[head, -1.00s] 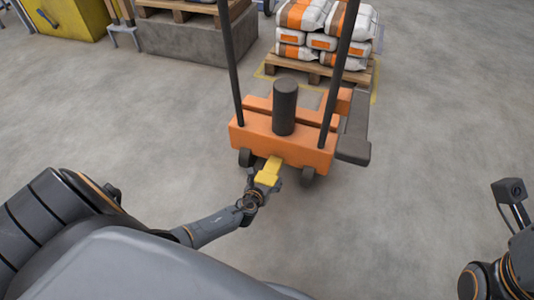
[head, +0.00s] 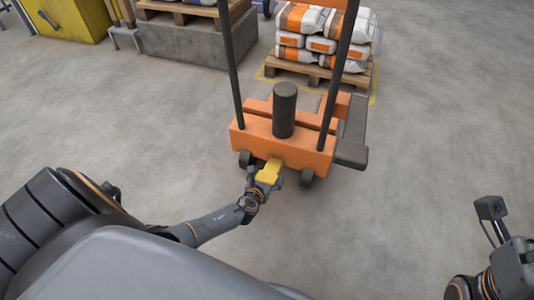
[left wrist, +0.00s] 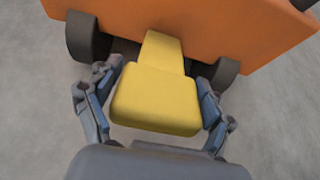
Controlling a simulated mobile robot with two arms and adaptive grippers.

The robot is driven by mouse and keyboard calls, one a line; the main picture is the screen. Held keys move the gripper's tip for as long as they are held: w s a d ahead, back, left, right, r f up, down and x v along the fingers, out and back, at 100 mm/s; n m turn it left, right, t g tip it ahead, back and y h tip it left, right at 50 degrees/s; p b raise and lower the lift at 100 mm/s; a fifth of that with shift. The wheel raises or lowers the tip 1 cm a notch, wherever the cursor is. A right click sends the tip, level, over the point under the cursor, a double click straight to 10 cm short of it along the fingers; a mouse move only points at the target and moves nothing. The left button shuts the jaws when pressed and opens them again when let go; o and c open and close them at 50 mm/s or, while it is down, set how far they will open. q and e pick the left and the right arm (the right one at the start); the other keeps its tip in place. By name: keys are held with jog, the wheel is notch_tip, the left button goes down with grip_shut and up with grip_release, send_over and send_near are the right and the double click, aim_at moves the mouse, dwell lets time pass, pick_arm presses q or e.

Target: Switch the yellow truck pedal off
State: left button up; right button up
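The yellow pedal (head: 270,170) sticks out low from the near side of the orange truck (head: 285,147), between its two dark wheels. In the left wrist view the pedal (left wrist: 155,105) is a wide yellow pad on a narrower stem. My left gripper (head: 266,184) is at the pedal. In the left wrist view its fingers (left wrist: 160,100) are spread, one on each side of the pad, very close to its edges. Whether they touch it is hard to see. My right arm shows at the lower right, but its fingers are out of view.
The truck has two dark uprights and a dark cylinder (head: 284,110) above its base. Behind it is a pallet (head: 318,74) stacked with white and orange bags. A yellow cabinet (head: 70,18) and grey block (head: 180,42) stand at the back left. The floor around is clear.

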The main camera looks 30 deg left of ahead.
pick_arm(q)
jog(key=shift+o, duration=0.8)
jog(key=shift+s+f, duration=0.15)
jog(key=shift+s+d, duration=0.1)
jog(key=shift+s, duration=0.15)
jog(key=v, duration=1.1)
jog(key=shift+s+r, duration=0.2)
jog(key=shift+r, duration=0.1)
